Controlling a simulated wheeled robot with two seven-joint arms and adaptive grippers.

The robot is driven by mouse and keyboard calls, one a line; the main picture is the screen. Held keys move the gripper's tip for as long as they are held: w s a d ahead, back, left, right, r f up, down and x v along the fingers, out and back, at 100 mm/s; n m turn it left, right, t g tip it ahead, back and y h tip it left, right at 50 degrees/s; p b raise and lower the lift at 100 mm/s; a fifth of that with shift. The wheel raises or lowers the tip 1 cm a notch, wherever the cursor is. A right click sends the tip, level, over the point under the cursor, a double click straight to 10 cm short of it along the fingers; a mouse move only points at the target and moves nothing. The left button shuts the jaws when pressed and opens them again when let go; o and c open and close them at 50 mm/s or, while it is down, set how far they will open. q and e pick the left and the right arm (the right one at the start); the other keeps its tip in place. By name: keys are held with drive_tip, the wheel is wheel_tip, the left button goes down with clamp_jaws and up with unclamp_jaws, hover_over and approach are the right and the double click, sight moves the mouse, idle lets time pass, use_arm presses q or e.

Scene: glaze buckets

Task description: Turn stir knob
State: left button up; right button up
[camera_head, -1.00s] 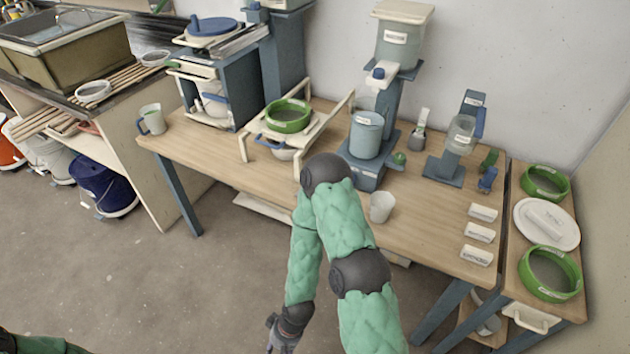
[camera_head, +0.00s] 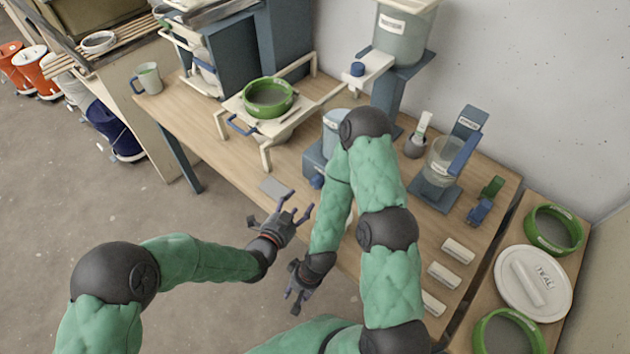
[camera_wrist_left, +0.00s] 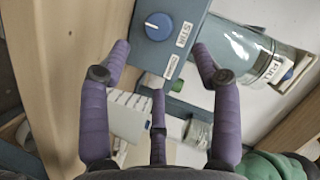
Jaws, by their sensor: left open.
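The stir knob (camera_wrist_left: 158,26) is a round blue dial with a white pointer mark, in the left wrist view. It sits on the blue-grey base (camera_wrist_left: 178,40) beside a white label reading STIR. In the head view the base (camera_head: 316,160) stands on the table under a grey bucket (camera_head: 335,135), partly hidden by my right arm. My left gripper (camera_head: 296,208) is open and empty in front of the base, its fingers spread. In the left wrist view its fingers (camera_wrist_left: 160,62) point toward the knob, apart from it. My right gripper (camera_head: 297,294) hangs low in front of the table; its finger opening is unclear.
A white stand with a green-rimmed sieve (camera_head: 268,97) is left of the base. A dispenser (camera_head: 441,160) and white labelled blocks (camera_head: 457,251) are at right. My right upper arm passes close to the base. Open floor (camera_head: 190,222) lies at front left.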

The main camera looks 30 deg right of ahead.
sight(314, 185)
use_arm(q)
drive_tip(key=b+x, duration=0.2)
drive_tip(key=x, duration=0.8)
drive_tip(key=shift+d+f+b, duration=0.15)
drive_tip(key=shift+f+b, duration=0.05)
drive_tip(key=shift+b, duration=0.1)
drive_tip(key=c, duration=1.1)
